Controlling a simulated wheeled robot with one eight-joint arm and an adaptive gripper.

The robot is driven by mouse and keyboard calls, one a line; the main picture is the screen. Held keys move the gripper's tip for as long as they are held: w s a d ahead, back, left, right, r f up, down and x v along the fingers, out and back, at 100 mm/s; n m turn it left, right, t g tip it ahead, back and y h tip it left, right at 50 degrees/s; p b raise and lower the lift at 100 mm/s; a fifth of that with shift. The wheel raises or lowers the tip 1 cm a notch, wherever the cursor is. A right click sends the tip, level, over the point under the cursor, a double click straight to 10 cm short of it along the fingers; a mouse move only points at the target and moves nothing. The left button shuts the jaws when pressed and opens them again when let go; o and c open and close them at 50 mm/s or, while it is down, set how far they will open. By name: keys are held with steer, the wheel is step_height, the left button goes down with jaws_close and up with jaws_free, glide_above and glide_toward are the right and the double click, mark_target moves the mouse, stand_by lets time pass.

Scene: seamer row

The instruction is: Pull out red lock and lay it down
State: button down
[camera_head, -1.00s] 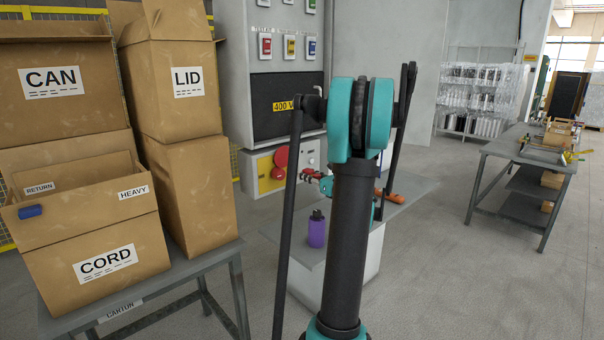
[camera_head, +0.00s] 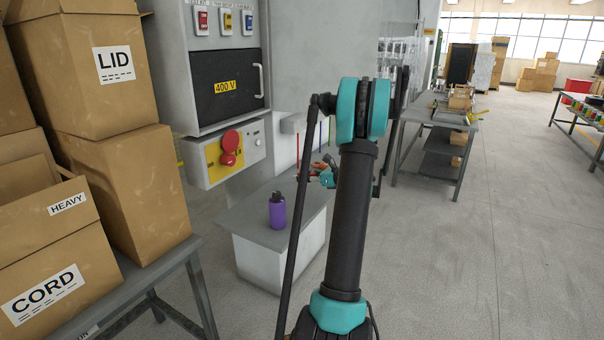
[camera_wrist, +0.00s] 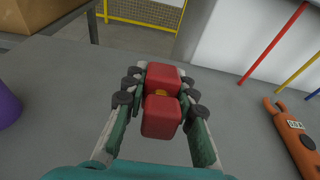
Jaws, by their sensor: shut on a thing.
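My gripper (camera_wrist: 162,103) is shut on the red lock (camera_wrist: 163,120) in the wrist view. The lock shows as two red blocks with a small brass-yellow part between them, and the fingers press it from both sides. It is over the grey bench top (camera_wrist: 75,75); I cannot tell whether it touches it. In the head view my gripper (camera_head: 322,172) is small and partly hidden behind my arm, above the bench (camera_head: 262,232). A large red switch (camera_head: 230,148) sits on the yellow plate of the grey cabinet (camera_head: 222,85).
A purple bottle (camera_head: 277,211) stands on the bench and shows at the left of the wrist view (camera_wrist: 7,106). An orange tool (camera_wrist: 296,138) lies at the right, near slanted red (camera_wrist: 273,43) and yellow rods. Cartons (camera_head: 120,180) stand on a table at left.

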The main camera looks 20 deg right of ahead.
mark_target(302, 196)
steer(key=shift+f, duration=2.95)
steer(key=c, duration=1.2)
jaws_free()
steer(key=shift+o, duration=0.2)
steer(key=v, duration=1.2)
steer(key=shift+s, duration=0.1)
